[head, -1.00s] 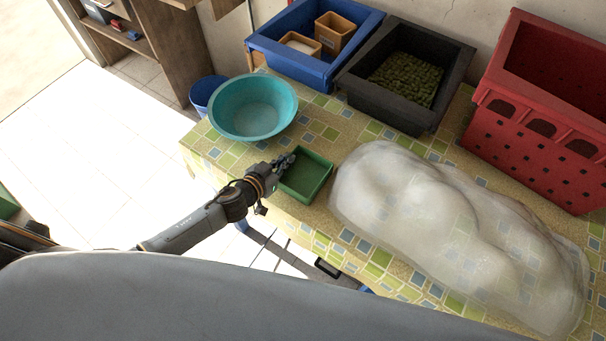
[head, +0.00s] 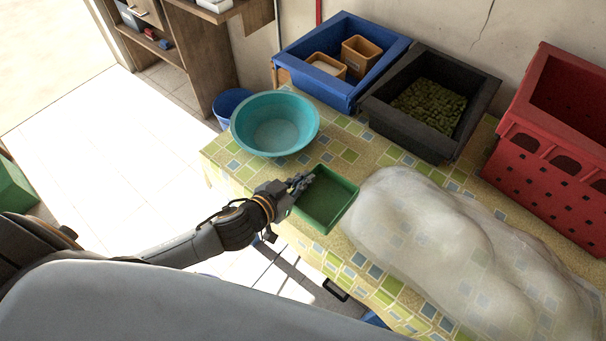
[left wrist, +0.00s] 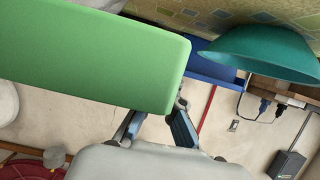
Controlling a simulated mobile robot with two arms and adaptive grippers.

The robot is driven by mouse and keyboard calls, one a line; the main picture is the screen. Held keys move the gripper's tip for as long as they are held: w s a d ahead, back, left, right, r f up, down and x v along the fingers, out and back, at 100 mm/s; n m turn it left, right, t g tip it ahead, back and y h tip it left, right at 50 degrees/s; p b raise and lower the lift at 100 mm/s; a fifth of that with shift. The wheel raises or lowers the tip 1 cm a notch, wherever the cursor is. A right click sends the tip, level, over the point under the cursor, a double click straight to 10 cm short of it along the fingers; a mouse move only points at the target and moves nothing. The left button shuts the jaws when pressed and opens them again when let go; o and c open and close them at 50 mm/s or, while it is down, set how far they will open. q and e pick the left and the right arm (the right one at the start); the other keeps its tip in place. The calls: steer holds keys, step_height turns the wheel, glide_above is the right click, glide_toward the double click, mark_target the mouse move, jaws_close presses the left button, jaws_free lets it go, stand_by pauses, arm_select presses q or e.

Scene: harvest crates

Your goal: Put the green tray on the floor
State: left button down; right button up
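The small green tray (head: 312,224) is at the near edge of the table, left of the wrapped bulky thing. Its inside looks empty. My left gripper (head: 301,182) is at the tray's left rim, with its fingertips over that rim. In the left wrist view, the tray's green outer side (left wrist: 90,50) fills the upper left. The gripper's two fingers (left wrist: 158,122) stand apart there, and their tips are partly hidden behind the tray. I cannot tell whether they touch it. My right gripper is not in view.
A teal bowl (head: 304,132) stands just behind the tray. A translucent covered bulky thing (head: 430,230) lies to its right. Blue (head: 340,94), black (head: 405,133) and red (head: 530,185) crates line the wall. Open tiled floor (head: 110,150) lies left of the table.

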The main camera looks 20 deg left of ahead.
arm_select(q)
steer(key=s+d+r, duration=0.1)
steer(key=s, duration=0.1)
steer(key=s+r+b, duration=0.1)
steer(key=s, duration=0.1)
steer(key=s+d+r, duration=0.1)
steer(key=s, duration=0.1)
steer(key=shift+s+d, duration=0.35)
steer(key=shift+s, duration=0.05)
steer(key=w+a+r+n+y, duration=0.2)
steer(key=w+a+r, duration=0.1)
steer(key=r, duration=0.3)
steer(key=w+a+r+n+y+b, duration=0.1)
steer(key=w+a+r+n+y, duration=0.1)
steer(key=r, duration=0.4)
steer(key=shift+w+a+t+y, duration=0.35)
steer(key=shift+w+a, duration=0.45)
steer(key=shift+a, duration=0.3)
